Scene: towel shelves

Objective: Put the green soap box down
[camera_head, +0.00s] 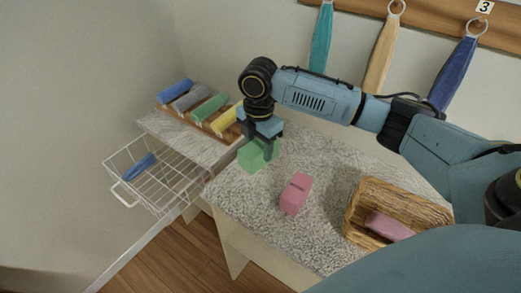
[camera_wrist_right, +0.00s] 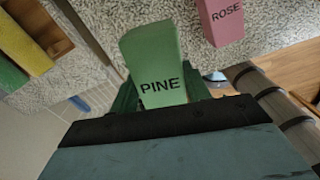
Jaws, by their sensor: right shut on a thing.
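The green soap box (camera_head: 252,158) is at the left part of the speckled counter (camera_head: 330,228), under my right gripper (camera_head: 262,140). In the right wrist view the green box (camera_wrist_right: 152,62) reads "PINE" and sits between the fingers of my right gripper (camera_wrist_right: 160,98), which is shut on it. I cannot tell whether its underside touches the counter. A pink soap box (camera_head: 295,194) stands to the right of the green one; in the right wrist view it (camera_wrist_right: 222,20) reads "ROSE". My left gripper is not in view.
A wicker basket (camera_head: 352,228) with a pink item stands at the right. Rolled towels (camera_head: 210,107) lie on a wooden rack at the back left. A wire basket (camera_head: 118,178) holds a blue roll. Towels (camera_head: 379,62) hang on the wall. Counter room is free around the pink box.

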